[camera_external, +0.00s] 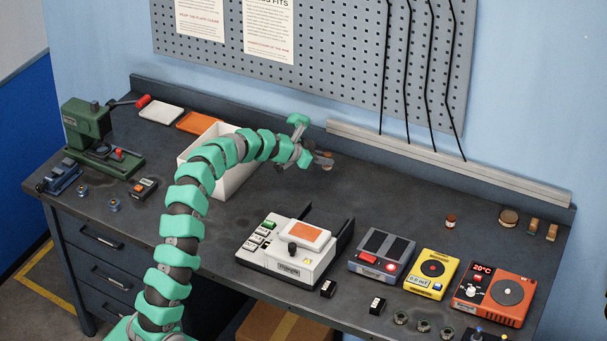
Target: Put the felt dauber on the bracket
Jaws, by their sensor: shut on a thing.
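My gripper (312,152) is above the back middle of the bench, at the end of the green arm, with its jaws shut on a small brownish thing. I take this to be the felt dauber (327,162); it is small and partly hidden by the fingers. I cannot tell for sure which thing is the bracket. A dark upright piece with two arms (345,216) stands behind the white instrument and may be it. The held thing is up and to the left of that piece, apart from it.
A white bin (233,178) stands behind my arm. The white instrument (284,262), a grey device (381,254), a yellow meter (431,275) and an orange hotplate (493,292) line the front. The middle back of the bench is clear.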

